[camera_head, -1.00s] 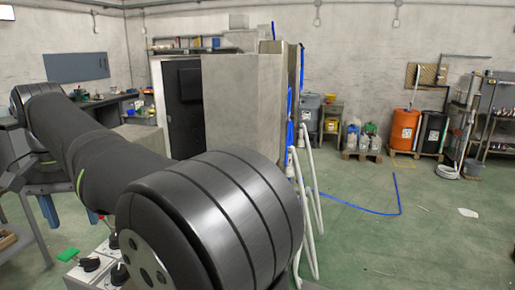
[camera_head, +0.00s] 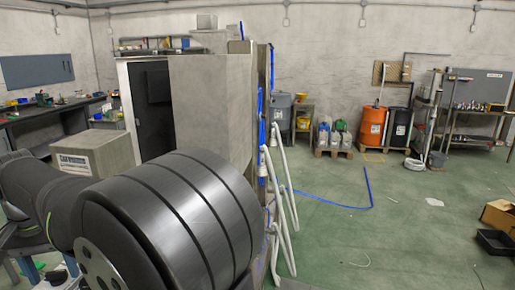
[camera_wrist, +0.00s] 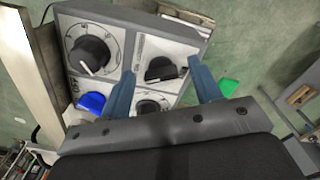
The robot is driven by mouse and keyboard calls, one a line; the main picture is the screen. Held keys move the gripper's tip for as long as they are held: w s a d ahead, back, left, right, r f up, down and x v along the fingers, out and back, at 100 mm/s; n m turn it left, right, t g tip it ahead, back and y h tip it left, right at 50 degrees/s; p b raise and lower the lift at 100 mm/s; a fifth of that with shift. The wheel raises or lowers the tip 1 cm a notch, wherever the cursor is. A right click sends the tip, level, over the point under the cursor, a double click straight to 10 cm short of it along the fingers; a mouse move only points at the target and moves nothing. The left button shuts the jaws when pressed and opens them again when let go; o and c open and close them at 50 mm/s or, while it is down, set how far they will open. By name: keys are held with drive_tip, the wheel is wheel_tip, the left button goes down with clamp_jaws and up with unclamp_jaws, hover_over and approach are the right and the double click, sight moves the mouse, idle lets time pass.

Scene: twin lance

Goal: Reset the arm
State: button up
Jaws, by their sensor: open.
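My gripper (camera_wrist: 160,70) shows in the wrist view with its two blue fingers apart and nothing seen between them but the box behind. A grey control box (camera_wrist: 190,27) lies beyond the fingers. It carries a large black dial knob (camera_wrist: 90,54) at its upper left, a second black knob (camera_wrist: 161,69) seen between the fingertips, and another black knob (camera_wrist: 149,107) lower down, partly hidden by my gripper. A blue knob (camera_wrist: 92,101) is left of the left finger. I cannot tell whether a finger touches the box. In the head view my arm fills the lower left and my gripper is out of sight.
A green piece (camera_wrist: 229,87) shows right of the right finger. In the head view a grey cabinet (camera_head: 213,110) stands behind my arm, with white bent tubes (camera_head: 283,190) on its right. An orange drum (camera_head: 371,127) stands at the back. Green floor (camera_head: 400,235) at right is mostly clear.

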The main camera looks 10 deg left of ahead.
wheel_tip(320, 180, up, 17)
wheel_tip(320, 180, down, 17)
drive_tip(key=shift+r, duration=0.2)
drive_tip(key=shift+f, duration=0.2)
drive_tip(key=shift+m, duration=0.9)
wheel_tip(320, 180, up, 17)
drive_tip(key=f+n, duration=0.2)
drive_tip(key=f, duration=0.2)
drive_tip(key=f+n, duration=0.2)
drive_tip(key=f, duration=0.3)
drive_tip(key=f+n, duration=0.2)
drive_tip(key=f, duration=0.2)
drive_tip(key=shift+w+a+f, duration=0.2)
drive_tip(key=shift+w+a, duration=0.05)
drive_tip(key=shift+d+f+n, duration=0.1)
drive_tip(key=shift+f+n, duration=0.3)
drive_tip(key=shift+f, duration=0.35)
drive_tip(key=shift+o, duration=0.2)
